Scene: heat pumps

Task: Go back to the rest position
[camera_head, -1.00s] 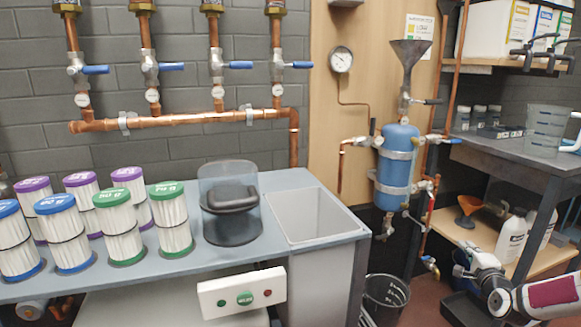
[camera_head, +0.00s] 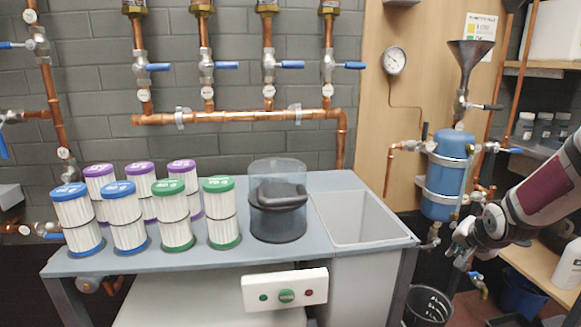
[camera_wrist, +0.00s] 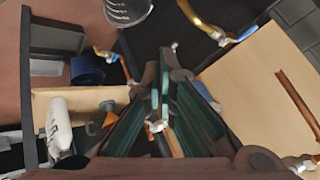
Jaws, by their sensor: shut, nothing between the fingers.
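My gripper (camera_head: 462,246) is at the right of the head view, in front of the blue tank (camera_head: 446,172) and right of the grey sink. Its fingers are shut and empty. In the wrist view, my gripper (camera_wrist: 160,110) shows as dark green fingers in the middle, with the orange funnel and a white bottle beyond them to the left. No object is held. Part of the tank's lower piping is hidden behind my gripper and wrist.
The workbench (camera_head: 130,262) carries several blue-, purple- and green-capped filters (camera_head: 172,215), a clear dark-based canister (camera_head: 277,205) and the sink (camera_head: 360,220). A black bucket (camera_head: 428,305) stands on the floor. A wooden shelf (camera_head: 545,262) is at the right.

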